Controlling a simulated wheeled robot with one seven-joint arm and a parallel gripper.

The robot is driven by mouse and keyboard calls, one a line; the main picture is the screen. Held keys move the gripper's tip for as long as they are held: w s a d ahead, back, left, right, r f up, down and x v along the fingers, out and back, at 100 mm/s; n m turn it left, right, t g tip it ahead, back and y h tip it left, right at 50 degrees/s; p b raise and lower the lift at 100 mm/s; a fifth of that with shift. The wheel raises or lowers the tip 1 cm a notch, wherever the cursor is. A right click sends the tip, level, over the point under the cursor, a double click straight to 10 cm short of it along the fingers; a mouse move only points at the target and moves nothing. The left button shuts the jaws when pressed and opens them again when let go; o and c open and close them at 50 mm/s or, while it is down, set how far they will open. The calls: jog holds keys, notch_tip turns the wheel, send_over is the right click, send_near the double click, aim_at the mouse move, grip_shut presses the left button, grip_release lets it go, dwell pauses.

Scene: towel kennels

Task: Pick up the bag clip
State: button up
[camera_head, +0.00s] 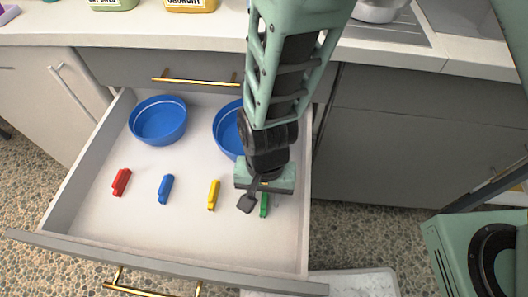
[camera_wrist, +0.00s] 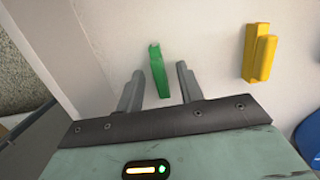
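A green bag clip (camera_head: 264,206) lies in the open drawer (camera_head: 195,238), near its right side. My gripper (camera_head: 257,203) is just above it and partly covers it in the head view. In the wrist view my gripper (camera_wrist: 157,84) is open, with the green clip (camera_wrist: 158,70) between its two fingers and a gap on each side. A yellow clip (camera_head: 213,195) lies to the left of it in the head view and also shows in the wrist view (camera_wrist: 258,52). A blue clip (camera_head: 166,189) and a red clip (camera_head: 121,182) lie farther left.
Two blue bowls (camera_head: 158,120) stand at the back of the drawer, the right one (camera_head: 226,128) partly hidden by my arm. The drawer's right wall (camera_head: 303,190) is close to my gripper. The drawer's front part is clear. The counter (camera_head: 130,28) runs behind.

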jog(key=shift+f, duration=0.3)
grip_shut()
